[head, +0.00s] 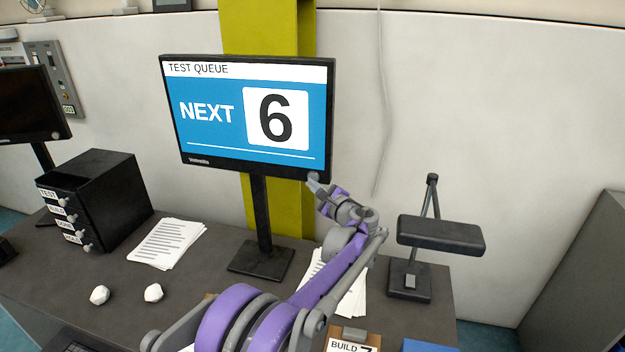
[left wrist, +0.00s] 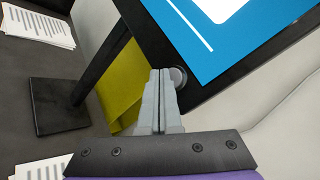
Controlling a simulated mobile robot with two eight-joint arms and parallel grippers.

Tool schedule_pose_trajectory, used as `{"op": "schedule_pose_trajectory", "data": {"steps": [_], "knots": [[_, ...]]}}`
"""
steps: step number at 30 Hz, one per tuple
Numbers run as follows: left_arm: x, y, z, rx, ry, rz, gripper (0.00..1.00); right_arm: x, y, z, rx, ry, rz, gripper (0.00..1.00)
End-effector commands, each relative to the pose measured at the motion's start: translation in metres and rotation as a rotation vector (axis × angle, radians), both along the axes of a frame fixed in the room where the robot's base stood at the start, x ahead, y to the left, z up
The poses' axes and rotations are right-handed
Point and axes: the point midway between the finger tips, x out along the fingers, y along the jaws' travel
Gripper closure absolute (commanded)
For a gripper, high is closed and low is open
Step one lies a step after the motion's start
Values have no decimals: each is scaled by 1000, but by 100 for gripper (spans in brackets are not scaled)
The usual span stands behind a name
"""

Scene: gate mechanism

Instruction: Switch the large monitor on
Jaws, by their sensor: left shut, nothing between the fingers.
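The large monitor (head: 250,110) stands on a black stand on the desk. Its screen is lit and reads "TEST QUEUE", "NEXT" and "6". A round grey button (left wrist: 179,77) sits at the lower right corner of its bezel. My left gripper (head: 314,183) is at that corner, shut and empty. In the left wrist view the closed fingertips (left wrist: 162,74) are right beside the button; I cannot tell whether they touch it. In the head view the button (head: 314,177) is partly covered by the fingertips. My right gripper is not in view.
A second dark monitor (head: 28,105) stands at the left, beside a black drawer box (head: 105,195). Papers (head: 168,243), two crumpled white balls and a black desk lamp (head: 440,235) are on the desk. A yellow-green column (head: 265,30) rises behind the monitor.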

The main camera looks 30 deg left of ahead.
Motion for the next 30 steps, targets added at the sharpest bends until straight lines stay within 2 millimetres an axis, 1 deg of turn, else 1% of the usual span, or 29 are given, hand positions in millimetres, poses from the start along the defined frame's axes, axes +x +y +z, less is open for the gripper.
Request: {"op": "schedule_pose_trajectory", "data": {"steps": [5, 21, 25, 30], "knots": [[-3, -1, 0, 0, 0, 0, 100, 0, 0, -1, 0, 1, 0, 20], [-53, -13, 0, 1, 1, 0, 100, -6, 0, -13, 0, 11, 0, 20], [-58, -14, 0, 0, 0, 0, 100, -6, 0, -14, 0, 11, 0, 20], [-59, -14, 0, 0, 0, 0, 100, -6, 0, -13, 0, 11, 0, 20]]}}
